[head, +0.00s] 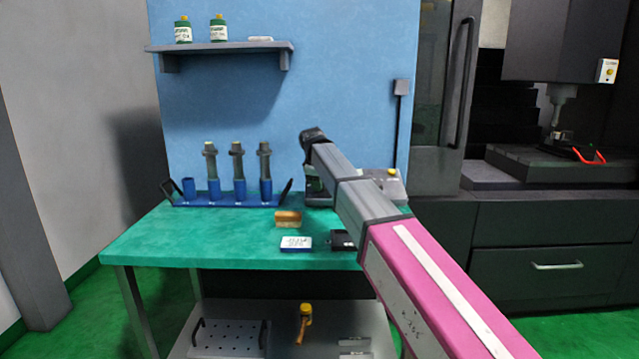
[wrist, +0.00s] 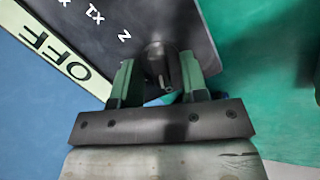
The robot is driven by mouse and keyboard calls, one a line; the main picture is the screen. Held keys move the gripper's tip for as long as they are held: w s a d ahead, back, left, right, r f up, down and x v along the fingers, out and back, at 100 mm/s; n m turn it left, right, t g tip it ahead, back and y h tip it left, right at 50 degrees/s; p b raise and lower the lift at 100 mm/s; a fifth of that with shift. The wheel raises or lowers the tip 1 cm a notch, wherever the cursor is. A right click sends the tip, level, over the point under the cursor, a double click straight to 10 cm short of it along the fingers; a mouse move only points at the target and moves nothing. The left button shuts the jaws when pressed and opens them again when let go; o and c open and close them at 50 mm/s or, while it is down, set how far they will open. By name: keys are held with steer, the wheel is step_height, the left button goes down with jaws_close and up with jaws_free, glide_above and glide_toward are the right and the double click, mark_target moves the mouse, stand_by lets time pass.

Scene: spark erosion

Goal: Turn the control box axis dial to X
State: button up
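The control box is a dark panel (wrist: 185,22) in the wrist view, with white letters including Z and X and a pale strip reading OFF. In the head view the grey box (head: 392,186) sits on the green bench, partly behind my arm. The dark round axis dial (wrist: 158,58) is near the panel's lower edge. My gripper (wrist: 158,78) has one green-grey finger on each side of the dial and appears open around it, with no clear grip. The dial's pointer direction is hard to read. In the head view, my arm hides the dial.
The bench (head: 190,240) holds a blue rack (head: 225,198) with several tool holders, a wood-coloured block (head: 288,218), a white-and-blue box (head: 296,243) and a dark item (head: 342,240). The machine (head: 560,160) stands at right. The bench's front left is clear.

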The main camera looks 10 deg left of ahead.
jaws_close()
steer(key=m, duration=0.4)
steer(key=shift+g, duration=0.3)
steer(key=shift+m+g+y, duration=0.3)
steer(key=shift+m+y, duration=0.1)
steer(key=shift+m, duration=1.9)
steer(key=shift+o, duration=0.9)
jaws_free()
steer(key=shift+r, duration=0.1)
